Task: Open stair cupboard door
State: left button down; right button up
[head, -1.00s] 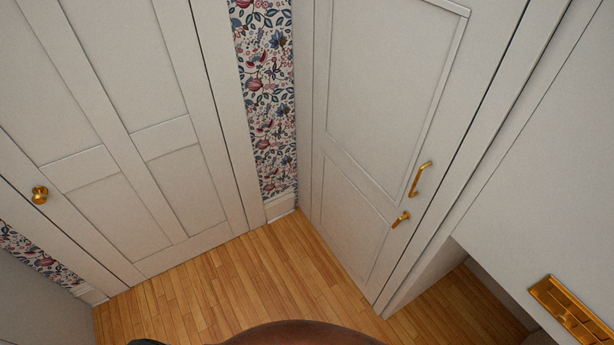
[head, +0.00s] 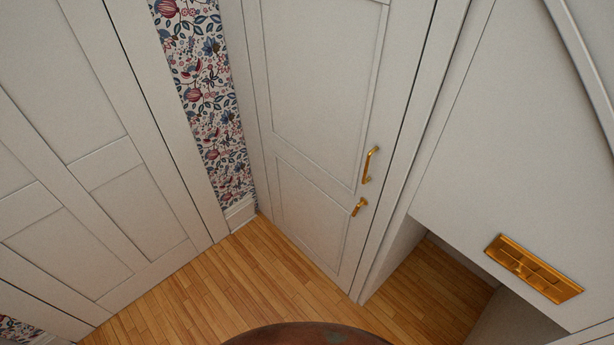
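The stair cupboard door (head: 322,95) is a pale panelled door right of the wallpaper strip, and it looks shut in its frame. It carries a brass pull handle (head: 369,165) near its right edge. A smaller brass lever or latch (head: 359,207) sits just below the pull. Neither of my grippers shows in the head view, and nothing touches the handle.
Another pale panelled door (head: 88,150) stands at the left. Floral wallpaper (head: 207,100) fills the strip between the doors. A brass plate (head: 533,268) is on the white panel at the right, beside a low opening. The wooden floor (head: 225,290) in front is clear.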

aim_at(334, 81)
jog(key=z, duration=1.55)
jog(key=k, duration=0.95)
jog(key=u, duration=1.7)
jog(key=i, duration=0.5)
jog(key=z, duration=0.05)
